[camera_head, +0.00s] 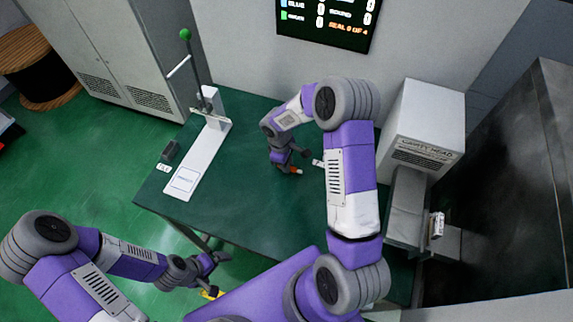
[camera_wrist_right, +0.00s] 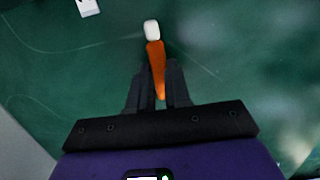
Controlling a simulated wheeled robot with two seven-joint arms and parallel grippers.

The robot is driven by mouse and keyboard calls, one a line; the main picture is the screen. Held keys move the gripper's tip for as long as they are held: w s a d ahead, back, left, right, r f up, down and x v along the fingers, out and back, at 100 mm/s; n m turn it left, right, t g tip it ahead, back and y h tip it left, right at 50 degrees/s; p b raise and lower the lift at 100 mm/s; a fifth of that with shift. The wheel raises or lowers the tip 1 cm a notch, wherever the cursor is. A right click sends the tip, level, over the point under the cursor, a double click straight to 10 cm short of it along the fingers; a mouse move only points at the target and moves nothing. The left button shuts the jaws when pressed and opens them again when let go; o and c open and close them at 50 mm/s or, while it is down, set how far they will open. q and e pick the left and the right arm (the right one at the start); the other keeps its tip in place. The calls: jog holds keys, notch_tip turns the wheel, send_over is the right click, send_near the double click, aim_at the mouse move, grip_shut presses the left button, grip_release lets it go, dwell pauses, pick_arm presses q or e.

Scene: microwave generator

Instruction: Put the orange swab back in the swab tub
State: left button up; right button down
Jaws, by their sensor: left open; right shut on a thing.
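The orange swab (camera_wrist_right: 156,62) has an orange handle and a white tip. In the right wrist view it points away from my right gripper (camera_wrist_right: 158,95), which is shut on its handle above the green table. In the head view a small orange part of the swab (camera_head: 296,171) shows at my right gripper (camera_head: 288,166). My left gripper (camera_head: 220,264) is open and empty, low near the table's front edge. I cannot make out the swab tub in either view; my right arm covers part of the table.
The green table (camera_head: 245,195) has clear room left of my right gripper. A white base with a green-knobbed lever (camera_head: 205,150) stands at its left. A small white card (camera_wrist_right: 87,7) lies beyond the swab. A white cabinet (camera_head: 427,125) stands at the right.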

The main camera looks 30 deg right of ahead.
jog(key=shift+w+f, duration=0.1)
jog(key=shift+f, duration=0.35)
